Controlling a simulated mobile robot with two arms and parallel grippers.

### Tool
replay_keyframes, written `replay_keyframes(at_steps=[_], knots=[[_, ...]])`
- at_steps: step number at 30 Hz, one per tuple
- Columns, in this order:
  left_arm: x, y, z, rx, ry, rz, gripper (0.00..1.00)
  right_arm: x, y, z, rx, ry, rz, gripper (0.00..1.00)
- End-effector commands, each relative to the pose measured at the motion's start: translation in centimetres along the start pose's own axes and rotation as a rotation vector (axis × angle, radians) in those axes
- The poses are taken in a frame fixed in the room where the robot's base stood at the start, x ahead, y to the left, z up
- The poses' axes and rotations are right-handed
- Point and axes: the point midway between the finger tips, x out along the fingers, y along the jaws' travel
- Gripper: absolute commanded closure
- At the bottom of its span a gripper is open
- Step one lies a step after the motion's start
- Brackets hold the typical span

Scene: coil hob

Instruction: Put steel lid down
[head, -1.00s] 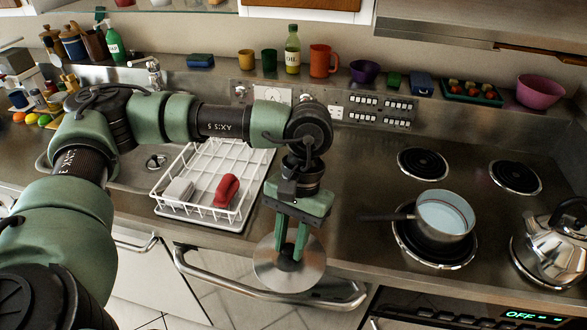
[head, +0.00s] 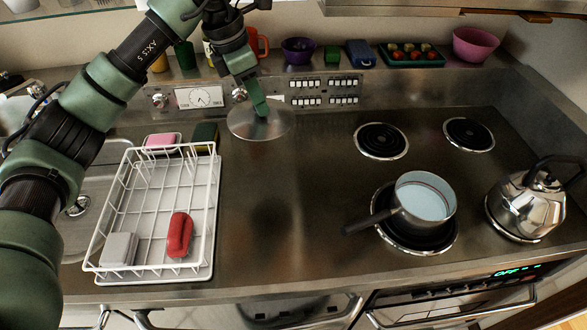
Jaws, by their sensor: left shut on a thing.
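The steel lid (head: 258,124) is a round, shiny disc at the back of the steel counter, in front of the wall panel. My left gripper (head: 260,106) comes down from above and is shut on the lid's top at its middle. The lid looks roughly level; I cannot tell whether its rim touches the counter. A saucepan (head: 425,198) with pale liquid in it stands uncovered on the front left coil. My right gripper is not in view.
A white dish rack (head: 205,215) with a red item (head: 179,234) and a grey one stands left. A kettle (head: 525,203) stands on the front right coil. The two back coils (head: 381,140) are bare. The counter between rack and hob is clear.

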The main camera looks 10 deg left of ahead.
Motion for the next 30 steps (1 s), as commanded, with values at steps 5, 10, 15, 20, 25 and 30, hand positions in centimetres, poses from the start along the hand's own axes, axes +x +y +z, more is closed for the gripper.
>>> replay_keyframes(at_steps=[5, 10, 15, 20, 25, 30], knots=[[0.2, 0.6, 0.1, -0.111, 0.003, 0.029, 1.0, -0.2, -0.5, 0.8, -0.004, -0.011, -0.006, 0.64], [3.5, 0.6, -0.9, -0.121, 0.007, 0.027, 1.0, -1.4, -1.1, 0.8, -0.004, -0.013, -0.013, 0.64], [7.9, 0.5, -2.2, -0.119, 0.006, 0.027, 1.0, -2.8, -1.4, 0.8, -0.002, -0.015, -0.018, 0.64], [11.8, 0.6, -3.2, -0.119, 0.004, 0.028, 1.0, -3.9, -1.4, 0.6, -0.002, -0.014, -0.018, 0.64], [14.3, 0.6, -3.8, -0.117, 0.002, 0.03, 1.0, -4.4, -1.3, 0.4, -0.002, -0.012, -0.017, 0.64], [15.8, 0.6, -4.3, -0.116, 0.004, 0.029, 1.0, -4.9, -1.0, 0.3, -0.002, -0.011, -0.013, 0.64]])
